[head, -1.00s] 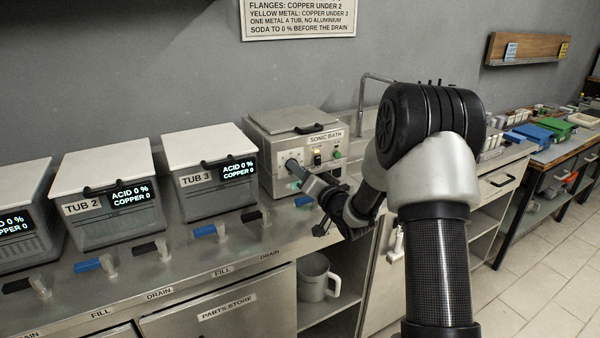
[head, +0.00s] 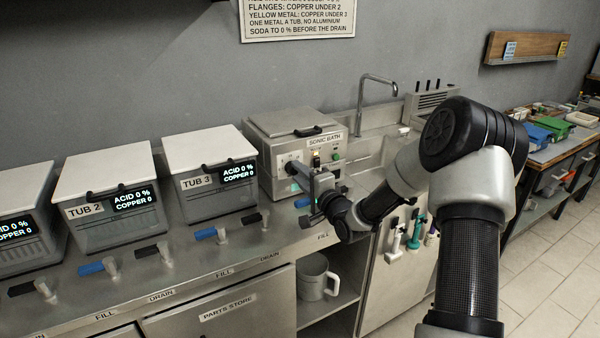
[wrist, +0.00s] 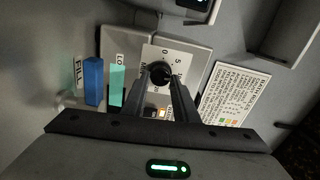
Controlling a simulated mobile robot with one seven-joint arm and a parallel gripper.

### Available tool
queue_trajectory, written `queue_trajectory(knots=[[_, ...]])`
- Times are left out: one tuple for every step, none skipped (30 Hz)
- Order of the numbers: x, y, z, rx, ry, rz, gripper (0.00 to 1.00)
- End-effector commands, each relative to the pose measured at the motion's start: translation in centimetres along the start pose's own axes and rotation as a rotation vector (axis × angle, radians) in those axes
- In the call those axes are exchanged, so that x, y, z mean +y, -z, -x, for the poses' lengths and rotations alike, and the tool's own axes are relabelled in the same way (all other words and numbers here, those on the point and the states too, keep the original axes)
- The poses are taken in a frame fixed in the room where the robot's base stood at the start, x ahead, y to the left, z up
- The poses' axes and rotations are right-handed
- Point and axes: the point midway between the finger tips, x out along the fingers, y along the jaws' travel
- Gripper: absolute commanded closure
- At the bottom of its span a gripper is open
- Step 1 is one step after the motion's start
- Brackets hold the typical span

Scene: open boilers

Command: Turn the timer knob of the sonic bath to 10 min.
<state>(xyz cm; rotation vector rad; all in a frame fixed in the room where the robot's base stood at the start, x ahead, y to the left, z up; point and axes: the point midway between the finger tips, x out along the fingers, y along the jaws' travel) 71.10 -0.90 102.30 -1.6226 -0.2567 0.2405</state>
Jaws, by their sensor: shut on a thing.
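The sonic bath (head: 272,160) is a grey steel box with a lid, on the counter right of tub 3. In the wrist view its timer knob (wrist: 160,73) is round and black, on a pale dial plate (wrist: 164,56) with marks including 0 and 5. My gripper (wrist: 161,78) has one finger on each side of the knob and is shut on it. The knob's pointer cannot be made out, so its setting is unclear. In the head view my gripper (head: 296,168) is at the bath's front and hides the knob.
Tub 3 (head: 205,150) and tub 2 (head: 105,190) stand to the left. Blue valve handles (head: 205,233) line the counter's front; one shows close by in the wrist view (wrist: 93,82). A tap (head: 362,95) rises behind the bath's right side. A wall sign hangs above.

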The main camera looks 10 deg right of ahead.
Motion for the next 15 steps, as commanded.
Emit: queue_trajectory(knots=[[-0.13,0.04,-0.03,0.001,0.002,-0.017,0.96],[-0.13,0.03,-0.03,0.001,0.002,-0.026,0.96],[-0.13,0.04,-0.03,0.001,0.003,-0.036,0.96],[-0.12,0.05,-0.03,0.001,0.003,-0.043,0.96],[-0.12,0.05,-0.03,0.001,0.003,-0.049,0.96],[-0.12,0.05,-0.03,0.001,0.003,-0.054,0.96],[-0.11,0.04,-0.03,0.000,0.003,-0.058,0.96],[-0.11,0.04,-0.03,0.000,0.003,-0.060,0.96],[-0.11,0.03,-0.04,0.000,0.003,-0.063,0.96],[-0.10,0.03,-0.04,0.000,0.003,-0.065,0.96],[-0.10,0.02,-0.04,0.000,0.003,-0.066,0.96],[-0.10,0.02,-0.04,0.000,0.003,-0.067,0.96],[-0.10,0.01,-0.04,0.000,0.003,-0.067,0.96],[-0.10,0.01,-0.04,0.000,0.003,-0.067,0.96],[-0.10,0.01,-0.04,0.000,0.003,-0.067,0.96]])
